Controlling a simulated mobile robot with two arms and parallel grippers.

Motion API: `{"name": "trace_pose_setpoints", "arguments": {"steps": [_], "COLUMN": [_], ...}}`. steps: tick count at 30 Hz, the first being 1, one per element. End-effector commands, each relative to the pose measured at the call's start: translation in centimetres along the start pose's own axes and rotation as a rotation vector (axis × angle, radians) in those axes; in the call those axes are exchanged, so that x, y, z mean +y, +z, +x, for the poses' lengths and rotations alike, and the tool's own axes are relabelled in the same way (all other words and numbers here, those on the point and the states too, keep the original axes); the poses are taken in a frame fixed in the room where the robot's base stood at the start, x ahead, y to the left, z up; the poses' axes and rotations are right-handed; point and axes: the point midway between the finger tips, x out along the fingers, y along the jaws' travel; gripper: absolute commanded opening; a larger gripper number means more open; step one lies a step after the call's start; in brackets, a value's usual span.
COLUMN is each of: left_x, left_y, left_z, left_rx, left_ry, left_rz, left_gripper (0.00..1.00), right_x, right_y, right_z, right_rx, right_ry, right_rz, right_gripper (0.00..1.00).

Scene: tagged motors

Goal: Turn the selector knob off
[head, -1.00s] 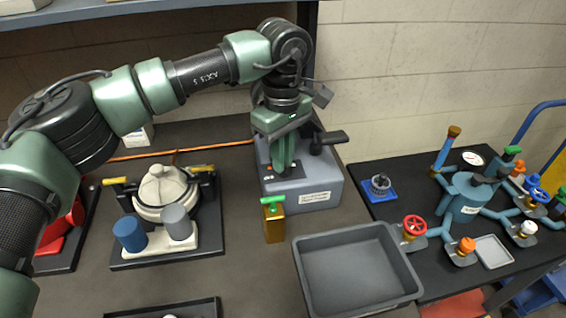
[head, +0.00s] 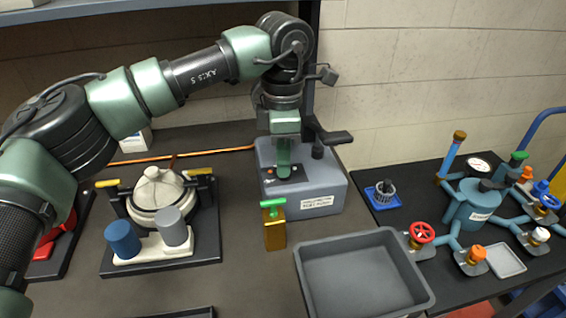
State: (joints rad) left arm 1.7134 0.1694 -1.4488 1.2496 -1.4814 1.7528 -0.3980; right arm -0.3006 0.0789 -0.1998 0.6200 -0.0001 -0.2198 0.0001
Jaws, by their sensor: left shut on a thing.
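The grey pump box (head: 325,185) with a white label stands at the back of the bench. A dark selector plate (head: 272,176) with a small orange-red mark is on its top. My left gripper (head: 284,172) points down onto this plate, its green fingers seen nearly edge-on. It is shut on the selector knob, which the fingers hide, so the knob's pointing direction cannot be told. My right gripper is not in view.
A black lever (head: 333,137) stands on the box close to the gripper. A brass block with a green handle (head: 274,228) and an empty grey tray (head: 365,270) are in front.

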Motion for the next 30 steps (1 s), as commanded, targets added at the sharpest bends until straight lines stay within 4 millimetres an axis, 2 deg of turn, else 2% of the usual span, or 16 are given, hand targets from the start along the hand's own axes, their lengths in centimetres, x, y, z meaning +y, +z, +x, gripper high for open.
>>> {"name": "trace_pose_setpoints", "arguments": {"steps": [9, 25, 26, 27, 28, 30], "left_x": [0.05, 0.05, 0.05, 0.05, 0.04, 0.02], "left_y": [-0.04, -0.05, -0.05, -0.05, -0.04, -0.04], "left_z": [-0.11, -0.16, -0.16, -0.15, -0.15, -0.12], "left_rx": [0.000, -0.001, -0.001, -0.001, -0.001, 0.000], "left_ry": [0.003, 0.003, 0.003, 0.003, 0.003, 0.002], "left_rz": [-0.117, -0.140, -0.140, -0.140, -0.139, -0.138], "left_gripper": [0.00, 0.00, 0.16, 0.27, 0.32, 0.32], "right_x": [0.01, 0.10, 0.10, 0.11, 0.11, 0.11], "right_y": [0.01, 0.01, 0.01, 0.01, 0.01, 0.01], "right_z": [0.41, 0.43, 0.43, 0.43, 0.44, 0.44], "right_rx": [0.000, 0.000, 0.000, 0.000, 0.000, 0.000], "right_ry": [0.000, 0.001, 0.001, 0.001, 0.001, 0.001], "right_rz": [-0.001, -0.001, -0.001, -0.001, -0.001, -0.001], "right_gripper": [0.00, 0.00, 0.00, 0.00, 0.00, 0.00]}}
